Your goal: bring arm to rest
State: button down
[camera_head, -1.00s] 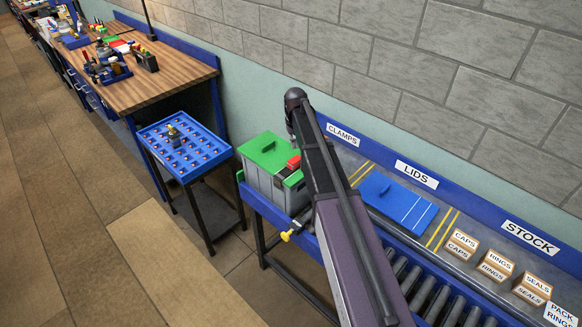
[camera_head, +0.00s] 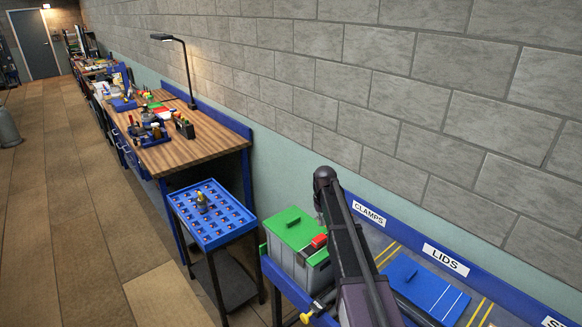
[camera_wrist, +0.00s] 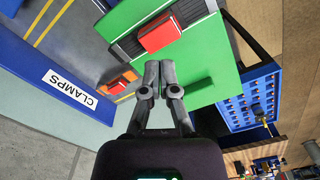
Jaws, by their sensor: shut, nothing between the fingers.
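In the head view my arm hides the fingers. The green lid (camera_head: 290,226) covers part of a grey bin (camera_head: 287,262), and a red block (camera_head: 319,241) sits at its right side. The red block also shows in the wrist view (camera_wrist: 160,34).
A blue tray (camera_head: 228,234) with rows of small parts stands on a dark cart left of the bin. A wooden workbench (camera_head: 190,151) with a lamp (camera_head: 186,65) is behind it. A blue lid (camera_head: 425,288) lies right of my arm.

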jog(key=s+f+b, duration=0.3)
jog(key=s, duration=1.1)
jog(key=s+f+m+b, duration=0.1)
jog(key=s+f+b, duration=0.3)
jog(key=s, duration=0.9)
jog(key=shift+s+f, duration=0.15)
jog(key=shift+s, duration=0.25)
